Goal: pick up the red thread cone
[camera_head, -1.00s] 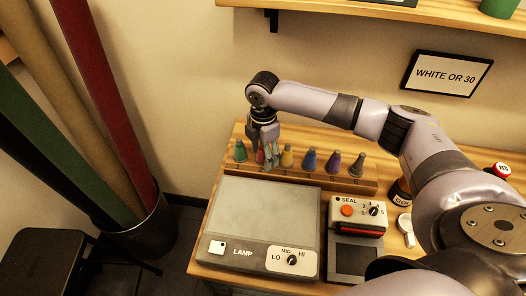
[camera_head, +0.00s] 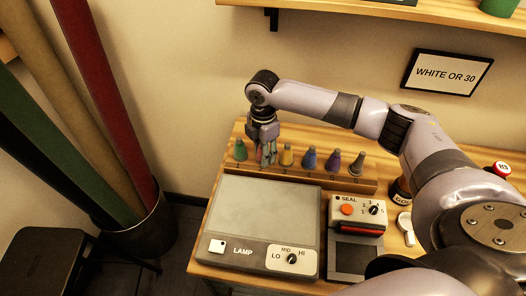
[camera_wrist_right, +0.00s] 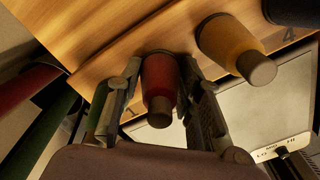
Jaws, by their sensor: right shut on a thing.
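The red thread cone (camera_wrist_right: 160,80) stands between the two fingers of my right gripper in the right wrist view, its dark tip toward the camera. My right gripper (camera_head: 266,157) is shut on it at the wooden rack (camera_head: 330,180), second place from the left. In the head view the fingers hide most of the cone. Its base still appears to be at the rack; I cannot tell any gap under it. My left gripper is not in view.
A green cone (camera_head: 240,150) stands left of the gripper and a yellow cone (camera_head: 287,156) close on its right, with blue, purple and grey cones beyond. A lamp box (camera_head: 265,215) and a sealing device (camera_head: 357,211) lie in front. Fabric rolls stand at left.

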